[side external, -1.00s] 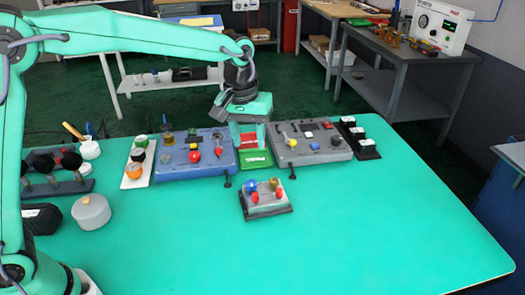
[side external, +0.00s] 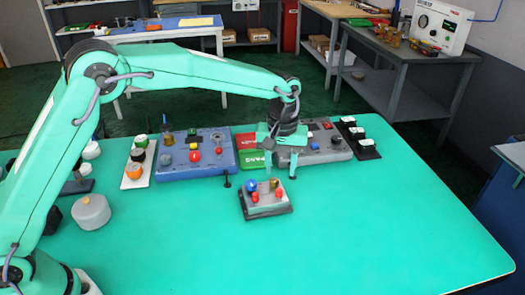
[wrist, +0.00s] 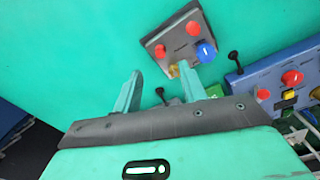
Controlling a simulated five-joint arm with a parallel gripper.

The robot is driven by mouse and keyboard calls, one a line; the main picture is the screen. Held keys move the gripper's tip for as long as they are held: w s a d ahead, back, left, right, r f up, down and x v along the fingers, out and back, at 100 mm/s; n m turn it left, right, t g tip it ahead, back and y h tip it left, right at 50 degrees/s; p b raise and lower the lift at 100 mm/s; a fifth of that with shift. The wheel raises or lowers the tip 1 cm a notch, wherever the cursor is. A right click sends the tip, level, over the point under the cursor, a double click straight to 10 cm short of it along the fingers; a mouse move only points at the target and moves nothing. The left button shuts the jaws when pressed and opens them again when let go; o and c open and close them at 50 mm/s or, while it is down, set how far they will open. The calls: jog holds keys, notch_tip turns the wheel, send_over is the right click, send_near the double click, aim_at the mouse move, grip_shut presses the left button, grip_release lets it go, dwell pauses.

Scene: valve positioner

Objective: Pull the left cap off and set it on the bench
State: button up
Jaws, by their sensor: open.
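The valve positioner (side external: 266,205) is a small grey block on a dark base, standing on the bench (side external: 350,225). The left red cap (side external: 254,197) sits on it in front of a blue knob (side external: 250,186). The right red cap (side external: 279,194) sits in front of a brass-coloured part (side external: 274,183). In the wrist view the order is reversed: the left cap (wrist: 193,28) is near the blue knob (wrist: 206,52), the right cap (wrist: 160,51) near the brass part. My gripper (side external: 281,172) is open and empty, above and behind the block. Its fingertips (wrist: 160,68) stop short of both caps.
A blue panel (side external: 196,157) and a grey panel (side external: 322,150) with knobs stand behind, with red and green trays (side external: 252,158) between them. A grey lidded pot (side external: 91,214) stands at left. The bench in front and right is clear.

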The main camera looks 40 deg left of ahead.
aim_at(279, 190)
jog(key=shift+f, duration=3.55)
grip_shut()
